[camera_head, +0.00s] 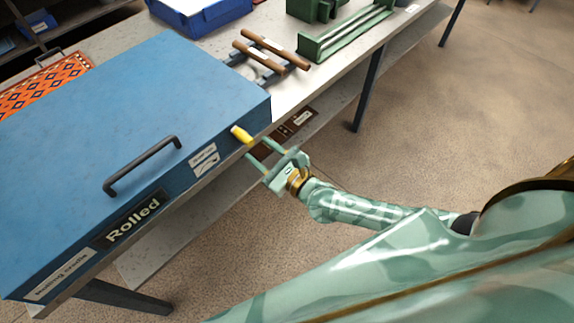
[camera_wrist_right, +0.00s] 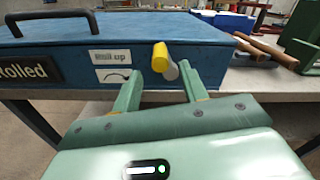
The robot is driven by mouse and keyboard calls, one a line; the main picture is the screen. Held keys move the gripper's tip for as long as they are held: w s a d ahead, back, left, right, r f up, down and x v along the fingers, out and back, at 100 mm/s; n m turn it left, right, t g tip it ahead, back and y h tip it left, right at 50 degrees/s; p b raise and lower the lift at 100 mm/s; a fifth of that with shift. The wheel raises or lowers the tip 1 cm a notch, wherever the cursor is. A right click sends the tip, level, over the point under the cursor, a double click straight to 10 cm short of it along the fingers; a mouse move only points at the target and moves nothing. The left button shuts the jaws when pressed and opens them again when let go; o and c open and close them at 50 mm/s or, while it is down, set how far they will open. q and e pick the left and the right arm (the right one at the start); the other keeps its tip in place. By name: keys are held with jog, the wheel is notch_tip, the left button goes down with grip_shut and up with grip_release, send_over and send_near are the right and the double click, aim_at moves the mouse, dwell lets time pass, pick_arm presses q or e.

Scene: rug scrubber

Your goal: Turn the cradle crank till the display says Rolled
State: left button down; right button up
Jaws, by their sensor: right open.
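The blue cradle (camera_head: 120,110) stands on the workbench with a dark handle (camera_head: 143,165) on its top. Its black display (camera_head: 133,217) reads "Rolled"; part of it also shows in the right wrist view (camera_wrist_right: 28,72). The crank's yellow grip (camera_head: 241,134) sticks out near the cradle's right corner, and in the right wrist view the yellow grip (camera_wrist_right: 161,57) sits beside a grey round part. My right gripper (camera_head: 258,150) is open, its fingers pointing at the crank end and apart from the grip. My left gripper is not in view.
A label with an arrow (camera_wrist_right: 117,75) sits left of the crank. Brown rollers (camera_head: 270,50), a green metal frame (camera_head: 345,32) and a blue bin (camera_head: 200,15) lie farther back on the workbench (camera_head: 312,85). An orange patterned rug (camera_head: 45,82) lies at the left. Floor in front is clear.

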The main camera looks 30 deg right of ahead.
jog(key=v, duration=0.9)
jog(key=shift+s+d, duration=0.15)
jog(key=shift+s, duration=0.2)
